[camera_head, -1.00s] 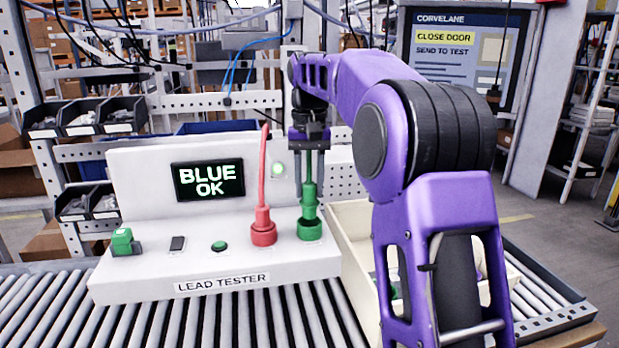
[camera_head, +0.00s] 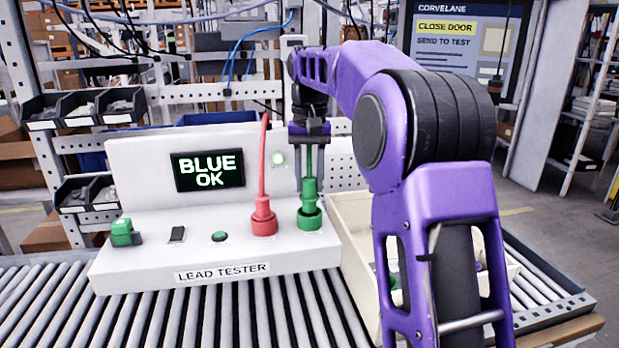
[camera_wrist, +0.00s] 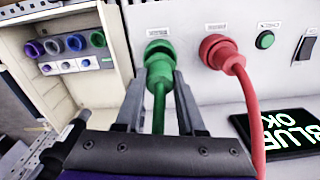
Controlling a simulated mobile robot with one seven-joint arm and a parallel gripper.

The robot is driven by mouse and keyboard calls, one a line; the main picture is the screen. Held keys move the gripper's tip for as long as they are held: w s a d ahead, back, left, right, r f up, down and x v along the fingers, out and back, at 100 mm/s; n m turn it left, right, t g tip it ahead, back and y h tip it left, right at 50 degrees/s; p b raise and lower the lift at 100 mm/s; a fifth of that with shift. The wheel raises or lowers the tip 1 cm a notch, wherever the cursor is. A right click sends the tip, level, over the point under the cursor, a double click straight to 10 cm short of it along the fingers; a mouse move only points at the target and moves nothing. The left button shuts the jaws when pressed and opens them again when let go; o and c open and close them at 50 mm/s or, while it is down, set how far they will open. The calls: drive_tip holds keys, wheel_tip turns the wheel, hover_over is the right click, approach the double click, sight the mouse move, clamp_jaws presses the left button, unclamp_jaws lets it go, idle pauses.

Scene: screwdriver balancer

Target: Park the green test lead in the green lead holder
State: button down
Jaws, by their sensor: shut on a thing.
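The green test lead (camera_head: 309,193) stands upright at a green socket (camera_head: 309,219) on the right end of the white lead tester (camera_head: 140,270). My gripper (camera_wrist: 165,82) is shut on the green lead, with one finger on each side just behind its plug; in the head view my gripper (camera_head: 311,155) comes down from above. The wrist view also shows the green plug (camera_wrist: 159,66) against its socket. In that view a rack with a row of purple, blue and green round parts (camera_wrist: 98,39) is inside the cream box.
A red lead (camera_head: 264,212) stands in the socket just left of the green one. A green block (camera_head: 122,233), a switch and a green button (camera_head: 219,236) are farther left. The display (camera_head: 208,170) reads BLUE OK. The cream box (camera_head: 352,245) stands right of the tester.

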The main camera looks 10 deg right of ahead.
sight(309, 192)
drive_tip(key=shift+f+b, duration=0.75)
drive_tip(key=shift+f, duration=0.8)
drive_tip(key=shift+c, duration=2.2)
unclamp_jaws()
wheel_tip(309, 192, up, 12)
drive_tip(key=shift+p, duration=1.05)
drive_tip(key=shift+a, duration=0.1)
